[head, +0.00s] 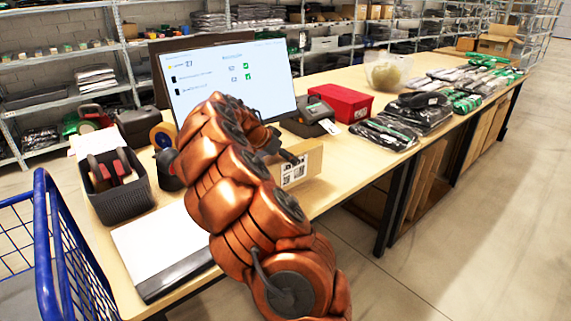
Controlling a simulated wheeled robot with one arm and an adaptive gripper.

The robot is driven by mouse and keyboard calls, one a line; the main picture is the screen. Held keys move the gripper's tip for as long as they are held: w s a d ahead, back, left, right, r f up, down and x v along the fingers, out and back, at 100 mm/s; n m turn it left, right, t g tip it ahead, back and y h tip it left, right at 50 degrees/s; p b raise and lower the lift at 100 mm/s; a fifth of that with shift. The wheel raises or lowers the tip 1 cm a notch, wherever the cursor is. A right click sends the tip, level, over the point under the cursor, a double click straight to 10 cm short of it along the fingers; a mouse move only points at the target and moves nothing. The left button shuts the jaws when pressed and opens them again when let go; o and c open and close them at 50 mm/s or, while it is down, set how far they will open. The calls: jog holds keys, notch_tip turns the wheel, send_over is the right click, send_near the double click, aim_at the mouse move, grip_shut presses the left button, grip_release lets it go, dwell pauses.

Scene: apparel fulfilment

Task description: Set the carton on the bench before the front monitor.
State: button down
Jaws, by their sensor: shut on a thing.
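My copper-coloured arm reaches over the bench (345,184) from the front and hides part of the bench and the monitor's lower edge. My gripper (292,159), dark and partly hidden behind the arm, is shut on a small brown carton (312,160). The carton has a white printed label on its near side. It is over the bench's front part, right of my arm; I cannot tell whether its underside touches the bench top. The front monitor (228,75), with a lit white screen, stands behind the arm and the carton.
A label printer (310,117) and a red box (341,102) stand behind the carton. Bagged clothes (388,132) lie to the right. A dark basket (117,190), a white pad (158,243) and a blue cart (42,215) are at left. Bare bench shows right of the carton.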

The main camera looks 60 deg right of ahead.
aim_at(263, 163)
jog(key=shift+f+p, duration=0.3)
jog(key=shift+f, duration=1.4)
jog(key=shift+f+b, duration=0.25)
jog(key=shift+b, duration=0.1)
jog(key=shift+c, duration=1.4)
grip_release()
jog(key=shift+r, duration=0.1)
jog(key=shift+r+p, duration=0.2)
jog(key=shift+p, duration=0.2)
jog(key=shift+w+a+r, duration=0.15)
jog(key=shift+a, duration=0.05)
jog(key=b+v, duration=0.1)
jog(key=v, duration=0.9)
jog(key=shift+a+r+b, duration=0.3)
jog(key=shift+a+r, duration=0.15)
jog(key=shift+a, duration=0.05)
